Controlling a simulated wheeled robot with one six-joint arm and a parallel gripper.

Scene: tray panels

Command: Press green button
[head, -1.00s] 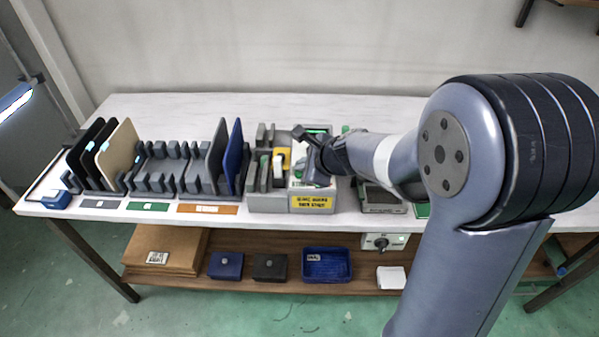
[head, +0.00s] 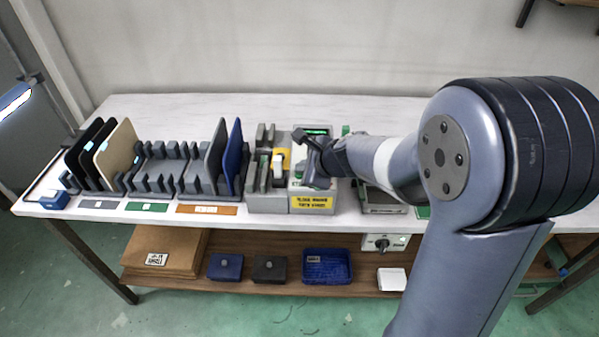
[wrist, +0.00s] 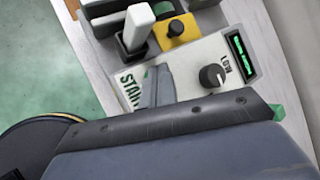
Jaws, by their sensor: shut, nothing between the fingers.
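A pale control box (head: 311,203) stands on the table with a yellow label on its front. The wrist view shows its top face (wrist: 196,58), with a black knob (wrist: 212,76), a lit green display (wrist: 241,56) and green START lettering (wrist: 130,92). My gripper (head: 314,181) is over this box, fingers together and empty. In the wrist view its grey fingers (wrist: 156,88) reach down beside the START lettering and cover part of it. No whole green button shows; the spot by the lettering is hidden behind the fingers. I cannot tell whether the fingertips touch the box.
Left of the box are a white lever (wrist: 137,27) and a yellow block (wrist: 176,31) with a black knob. A grey rack (head: 165,178) with upright panels stands further left. A low device (head: 384,199) lies right, under my arm. The table's back strip is clear.

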